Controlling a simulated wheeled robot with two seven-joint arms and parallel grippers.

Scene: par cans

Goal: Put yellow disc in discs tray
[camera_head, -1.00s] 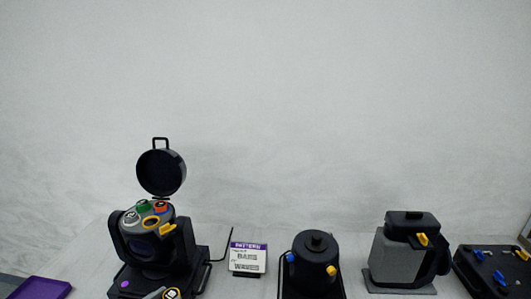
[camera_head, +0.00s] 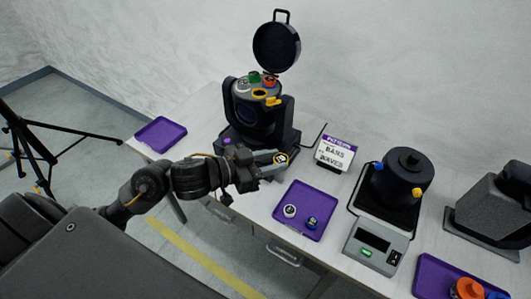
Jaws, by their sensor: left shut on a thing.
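My left gripper (camera_head: 272,158) reaches in from the left and is shut on the yellow disc (camera_head: 281,158), a small yellow-rimmed disc with a dark and white face. It holds the disc in front of the black lamp's base. A purple tray (camera_head: 284,208) on the table, below and right of the gripper, holds a white disc (camera_head: 290,210) and a blue disc (camera_head: 312,222). The yellow disc is outside this tray. My right gripper is not in view.
The black lamp (camera_head: 262,122) has its lid raised and green, orange and grey pieces on top. An empty purple tray (camera_head: 160,134) lies at the left. A pattern sign (camera_head: 336,152), a grey scale-like device (camera_head: 376,248), a black canister (camera_head: 402,178) and another purple tray (camera_head: 428,276) stand rightward.

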